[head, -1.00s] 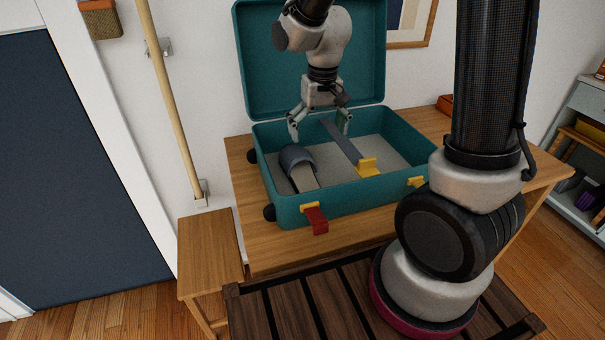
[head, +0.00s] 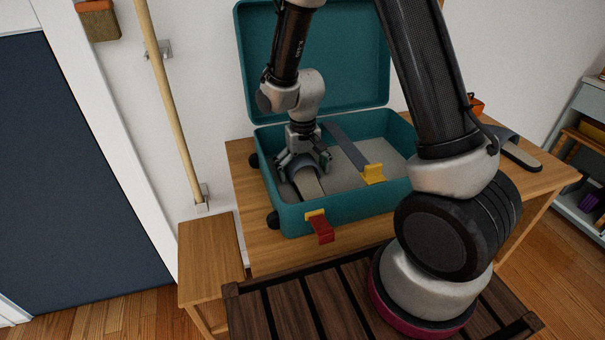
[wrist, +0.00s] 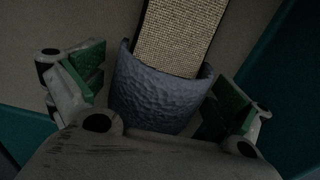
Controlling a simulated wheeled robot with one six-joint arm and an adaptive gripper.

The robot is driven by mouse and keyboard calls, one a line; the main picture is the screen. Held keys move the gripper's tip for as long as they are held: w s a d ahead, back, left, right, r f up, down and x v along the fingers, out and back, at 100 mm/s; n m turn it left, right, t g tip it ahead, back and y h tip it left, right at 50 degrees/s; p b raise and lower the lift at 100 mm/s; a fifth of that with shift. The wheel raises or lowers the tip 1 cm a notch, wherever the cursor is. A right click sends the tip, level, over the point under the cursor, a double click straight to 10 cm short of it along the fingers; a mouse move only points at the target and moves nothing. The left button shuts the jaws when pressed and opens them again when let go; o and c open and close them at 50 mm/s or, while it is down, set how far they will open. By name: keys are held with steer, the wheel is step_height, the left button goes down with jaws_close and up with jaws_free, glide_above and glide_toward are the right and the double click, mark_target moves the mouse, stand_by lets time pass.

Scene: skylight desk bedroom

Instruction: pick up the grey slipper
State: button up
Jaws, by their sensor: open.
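The grey slipper (head: 309,184) lies in the left part of the open teal suitcase (head: 360,209). In the wrist view the slipper's blue-grey toe cover (wrist: 158,92) lies between the fingers, with its woven tan sole beyond. My gripper (head: 303,172) is open and down inside the suitcase, its fingers on either side of the toe cover. In the wrist view my gripper (wrist: 155,95) shows green pads, with the right pad close to the slipper; contact cannot be told. Part of the toe cover is hidden by my gripper in the head view.
A grey strap with a yellow buckle (head: 373,174) crosses the suitcase right of the slipper. The raised lid (head: 350,60) stands behind my arm. Another slipper (head: 519,154) lies on the wooden table (head: 534,178) at right. The suitcase walls surround my gripper.

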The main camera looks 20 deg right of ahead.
steer(key=c, duration=1.1)
steer(key=shift+r, duration=0.15)
